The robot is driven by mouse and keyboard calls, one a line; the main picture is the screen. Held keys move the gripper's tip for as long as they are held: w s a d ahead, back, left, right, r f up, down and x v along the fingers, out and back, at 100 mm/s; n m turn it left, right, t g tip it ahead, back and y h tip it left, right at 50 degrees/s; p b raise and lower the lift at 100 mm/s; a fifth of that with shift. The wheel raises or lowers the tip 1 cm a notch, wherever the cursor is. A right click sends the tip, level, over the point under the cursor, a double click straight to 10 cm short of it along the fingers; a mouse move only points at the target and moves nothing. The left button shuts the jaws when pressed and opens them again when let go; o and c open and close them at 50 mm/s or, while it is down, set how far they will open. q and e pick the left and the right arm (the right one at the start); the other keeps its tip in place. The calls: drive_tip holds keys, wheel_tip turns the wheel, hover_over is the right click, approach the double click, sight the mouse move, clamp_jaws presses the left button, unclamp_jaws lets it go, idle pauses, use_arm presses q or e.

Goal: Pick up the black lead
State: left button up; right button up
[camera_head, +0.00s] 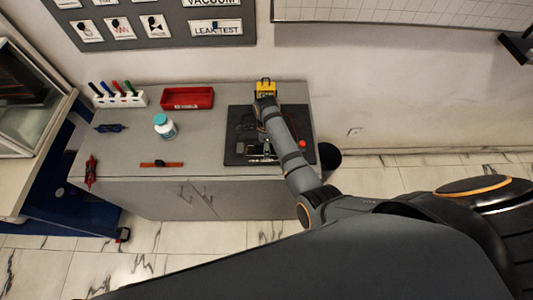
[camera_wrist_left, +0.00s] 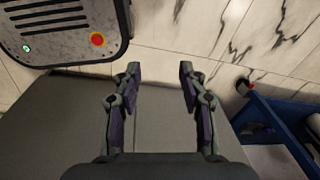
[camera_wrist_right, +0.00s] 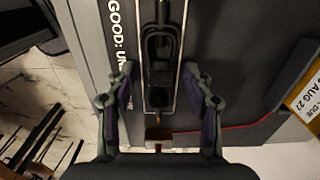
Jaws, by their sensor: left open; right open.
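A black looped item that looks like the black lead (camera_wrist_right: 160,65) lies along the dark board, between and beyond the fingers of my right gripper (camera_wrist_right: 160,85). I cannot tell how far above it the fingers are. My right gripper is open with nothing between the pads that I can see gripped. In the head view my right arm reaches over the dark board (camera_head: 238,150) and hides much of it. My left gripper (camera_wrist_left: 158,75) is open and empty, seen only in the left wrist view, over my own base and the floor.
A yellow device (camera_head: 266,87) stands at the board's back edge. A red wire (camera_wrist_right: 240,128) runs beside the lead. On the grey cabinet (camera_head: 215,130) are a red tray (camera_head: 187,98), a white-capped bottle (camera_head: 164,127), a pen holder (camera_head: 120,100) and an orange-red bar (camera_head: 161,164).

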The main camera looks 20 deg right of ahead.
drive_tip(key=shift+r, duration=0.1)
drive_tip(key=shift+c, duration=2.3)
drive_tip(key=c, duration=0.5)
clamp_jaws()
use_arm(q)
drive_tip(key=shift+w+r, duration=0.15)
drive_tip(key=shift+w, duration=0.6)
